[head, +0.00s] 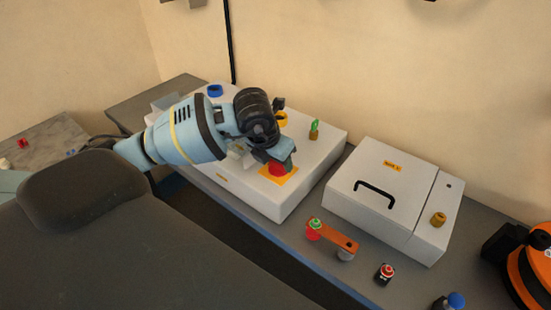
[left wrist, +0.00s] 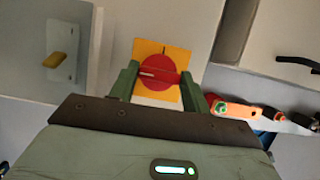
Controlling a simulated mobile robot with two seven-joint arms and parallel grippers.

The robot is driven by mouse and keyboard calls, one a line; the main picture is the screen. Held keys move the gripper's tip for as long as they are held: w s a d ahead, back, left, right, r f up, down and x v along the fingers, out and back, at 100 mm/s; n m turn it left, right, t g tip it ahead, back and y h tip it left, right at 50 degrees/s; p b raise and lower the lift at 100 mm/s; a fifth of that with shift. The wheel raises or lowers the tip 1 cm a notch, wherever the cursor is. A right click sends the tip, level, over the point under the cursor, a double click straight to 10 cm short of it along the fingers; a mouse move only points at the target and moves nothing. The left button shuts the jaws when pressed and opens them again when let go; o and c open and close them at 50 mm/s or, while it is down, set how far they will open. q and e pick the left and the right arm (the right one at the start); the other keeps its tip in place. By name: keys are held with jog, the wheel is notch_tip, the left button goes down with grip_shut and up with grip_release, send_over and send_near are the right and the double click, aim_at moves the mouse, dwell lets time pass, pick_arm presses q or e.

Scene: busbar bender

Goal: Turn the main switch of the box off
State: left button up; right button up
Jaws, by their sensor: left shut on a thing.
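The box (head: 302,190) is a white cabinet on the grey bench in the head view. Its main switch is a red round knob (head: 277,169) on a yellow-orange plate (head: 264,176). My left gripper (head: 284,160) reaches down onto the knob from above and partly hides it. In the left wrist view, the red knob (left wrist: 157,71) with a pale mark on its left side lies between my two green fingers, on the yellow plate (left wrist: 143,47). My left gripper (left wrist: 158,82) is shut on the knob. My right gripper is not in view.
A second white box (head: 350,192) with a black handle (head: 375,188) stands to the right. An orange bar with buttons (head: 338,238) and a small red button (head: 387,271) lie in front of it. A green-topped part (head: 314,126) stands up from the first box. An orange-black object (head: 532,265) is far right.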

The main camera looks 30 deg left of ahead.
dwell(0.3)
pick_arm(q)
jog(key=o, duration=1)
jog(key=v, duration=0.7)
jog(key=shift+s+r, duration=0.2)
jog(key=shift+r, duration=0.2)
